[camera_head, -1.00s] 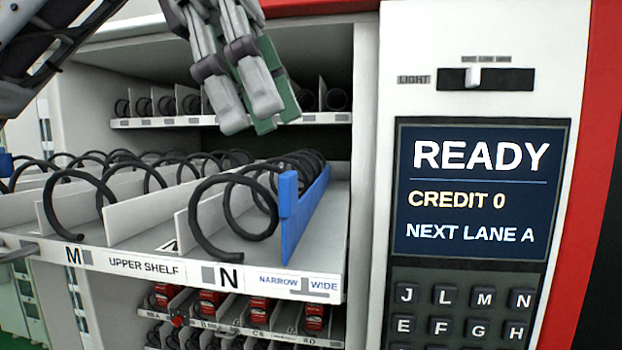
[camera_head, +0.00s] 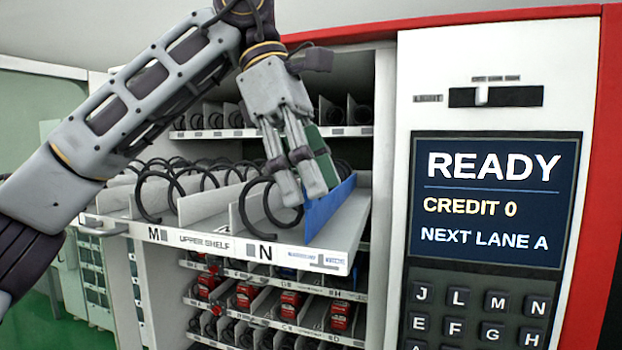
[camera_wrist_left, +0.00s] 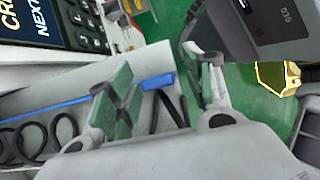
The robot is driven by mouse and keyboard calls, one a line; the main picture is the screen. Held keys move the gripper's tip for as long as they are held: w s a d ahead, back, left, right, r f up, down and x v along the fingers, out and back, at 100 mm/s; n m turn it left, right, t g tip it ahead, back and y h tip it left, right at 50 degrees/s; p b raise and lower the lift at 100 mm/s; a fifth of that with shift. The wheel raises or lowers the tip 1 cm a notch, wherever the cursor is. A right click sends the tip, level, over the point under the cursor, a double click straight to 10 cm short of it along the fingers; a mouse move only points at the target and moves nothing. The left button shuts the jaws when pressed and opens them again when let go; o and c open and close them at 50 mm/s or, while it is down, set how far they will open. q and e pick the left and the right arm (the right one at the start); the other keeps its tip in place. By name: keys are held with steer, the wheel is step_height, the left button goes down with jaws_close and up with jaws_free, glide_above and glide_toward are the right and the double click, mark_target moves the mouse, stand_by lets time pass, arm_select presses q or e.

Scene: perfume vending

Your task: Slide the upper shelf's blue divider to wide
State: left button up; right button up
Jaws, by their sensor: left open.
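The blue divider (camera_head: 327,205) stands upright on the pulled-out upper shelf (camera_head: 205,241), to the right of the coil of lane N. Its front end sits above the NARROW side of the NARROW/WIDE label (camera_head: 318,258). My left gripper (camera_head: 302,195) points down at the divider's front end and partly hides it. In the left wrist view the left gripper (camera_wrist_left: 163,88) is open, and the divider's blue front tab (camera_wrist_left: 157,82) shows between its fingers. Contact with the fingers cannot be told. My right gripper is in neither view.
Black coils (camera_head: 155,195) and white dividers fill the shelf left of the blue divider. A bare strip of shelf (camera_head: 345,225) lies right of it, up to the cabinet wall. The control panel (camera_head: 497,205) is farther right. Lower shelves hold red items (camera_head: 290,303).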

arm_select(q)
steer(key=shift+d, duration=0.1)
steer(key=shift+w+f, duration=0.1)
steer(key=shift+c, duration=0.4)
jaws_close()
steer(key=shift+s+d, duration=0.2)
steer(key=shift+d, duration=0.5)
steer(key=shift+s+d, duration=0.25)
steer(key=shift+d, duration=0.4)
steer(key=shift+s+d, duration=0.2)
steer(key=shift+d, duration=0.5)
steer(key=shift+a, duration=0.15)
